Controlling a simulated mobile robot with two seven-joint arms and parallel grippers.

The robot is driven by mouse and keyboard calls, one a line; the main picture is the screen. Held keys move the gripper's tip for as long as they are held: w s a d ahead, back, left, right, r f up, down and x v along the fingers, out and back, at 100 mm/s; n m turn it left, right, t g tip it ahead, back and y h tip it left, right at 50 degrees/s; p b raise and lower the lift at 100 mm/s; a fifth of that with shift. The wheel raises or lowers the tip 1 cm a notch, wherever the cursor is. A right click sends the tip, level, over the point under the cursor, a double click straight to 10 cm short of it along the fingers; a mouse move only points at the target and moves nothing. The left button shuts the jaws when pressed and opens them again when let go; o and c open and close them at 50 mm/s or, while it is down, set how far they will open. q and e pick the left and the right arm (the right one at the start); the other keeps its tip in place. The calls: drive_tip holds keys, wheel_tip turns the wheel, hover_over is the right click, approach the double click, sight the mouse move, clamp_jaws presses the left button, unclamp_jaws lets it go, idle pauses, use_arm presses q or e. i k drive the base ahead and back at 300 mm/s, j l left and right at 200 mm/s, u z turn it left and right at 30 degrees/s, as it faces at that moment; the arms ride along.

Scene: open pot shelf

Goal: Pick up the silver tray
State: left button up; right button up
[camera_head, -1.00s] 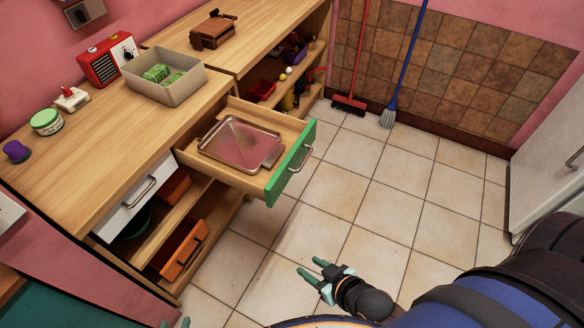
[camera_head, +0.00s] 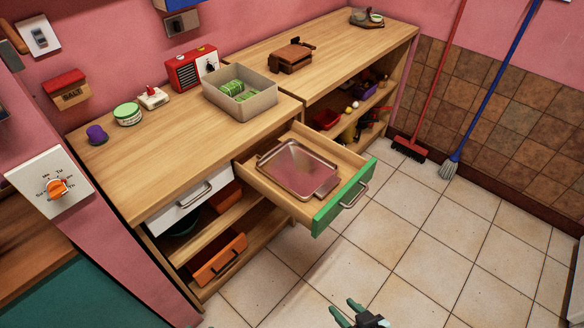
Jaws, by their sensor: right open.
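The silver tray (camera_head: 297,168) lies flat inside an open drawer (camera_head: 262,184) with a green front (camera_head: 345,196). It is shallow, with a raised rim and a tab at its near right end, and reflects the pink wall. My right gripper (camera_head: 345,314) is at the bottom edge of the head view, over the floor tiles. It is open and empty, well apart from the drawer and the tray. My left gripper does not show.
A grey bin with green items (camera_head: 240,94) stands on the wooden counter (camera_head: 160,150) behind the drawer. A closed white drawer (camera_head: 190,205) is left of the open one. A red broom (camera_head: 410,147) and a blue mop (camera_head: 450,168) lean at the right. The tiled floor before the drawer is clear.

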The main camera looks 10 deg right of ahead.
sight(305, 173)
drive_tip(key=l+u, duration=0.15)
drive_tip(key=u, duration=0.9)
drive_tip(key=l+u, duration=0.4)
drive_tip(key=k+l+u, duration=0.15)
drive_tip(key=l+u, duration=0.25)
drive_tip(key=k+l+u, duration=0.2)
drive_tip(key=l, duration=0.15)
drive_tip(key=k+l+u, duration=0.2)
drive_tip(key=l, duration=0.15)
